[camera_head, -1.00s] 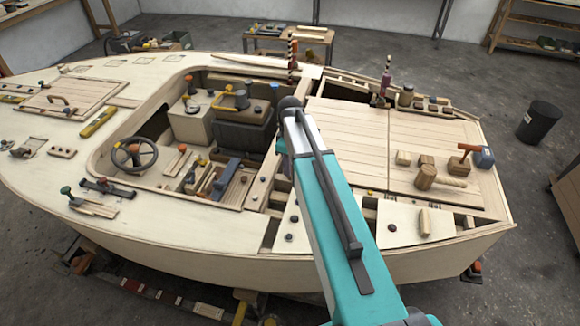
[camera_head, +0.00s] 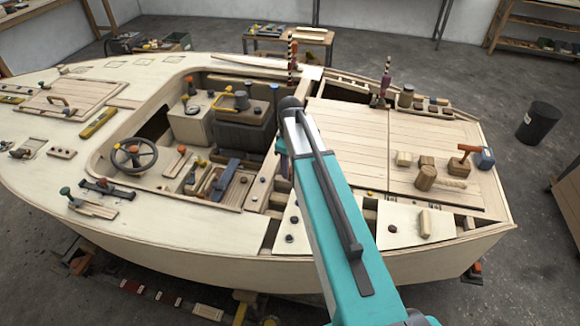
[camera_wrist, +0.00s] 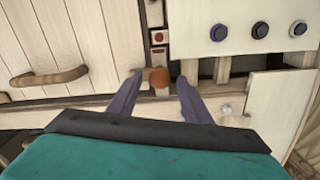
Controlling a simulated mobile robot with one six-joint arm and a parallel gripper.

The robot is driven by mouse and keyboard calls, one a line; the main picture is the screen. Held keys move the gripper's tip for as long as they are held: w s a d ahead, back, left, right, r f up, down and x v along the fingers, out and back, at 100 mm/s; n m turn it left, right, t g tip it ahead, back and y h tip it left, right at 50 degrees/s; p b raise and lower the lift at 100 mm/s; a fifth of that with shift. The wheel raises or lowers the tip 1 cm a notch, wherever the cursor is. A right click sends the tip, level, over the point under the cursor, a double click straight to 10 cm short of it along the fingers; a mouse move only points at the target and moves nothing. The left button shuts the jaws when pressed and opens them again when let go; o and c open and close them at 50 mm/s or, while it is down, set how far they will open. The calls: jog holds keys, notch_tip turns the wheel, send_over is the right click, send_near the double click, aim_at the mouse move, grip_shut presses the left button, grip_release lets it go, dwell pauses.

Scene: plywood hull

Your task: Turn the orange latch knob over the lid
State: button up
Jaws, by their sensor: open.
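The orange latch knob (camera_wrist: 159,78) shows in the wrist view, small and rounded, at the edge of a pale planked panel that may be the lid (camera_wrist: 85,50). A curved wooden handle (camera_wrist: 48,77) is fixed on this panel. My gripper (camera_wrist: 160,79) is open, with one dark finger on each side of the knob; I cannot tell whether either finger touches it. In the head view my teal arm reaches over the boat, and my gripper and the knob cannot be made out.
A pale board with dark round buttons (camera_wrist: 260,30) lies right of the knob, with a plain panel (camera_wrist: 265,100) below it. A small red-marked block (camera_wrist: 158,37) sits just beyond the knob. In the head view, a mallet (camera_head: 483,157) and wooden blocks lie on the planked deck (camera_head: 345,140).

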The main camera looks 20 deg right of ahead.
notch_tip(320, 180, up, 14)
jog(key=b, duration=0.3)
jog(key=shift+f, duration=0.2)
dwell(0.6)
dwell(0.5)
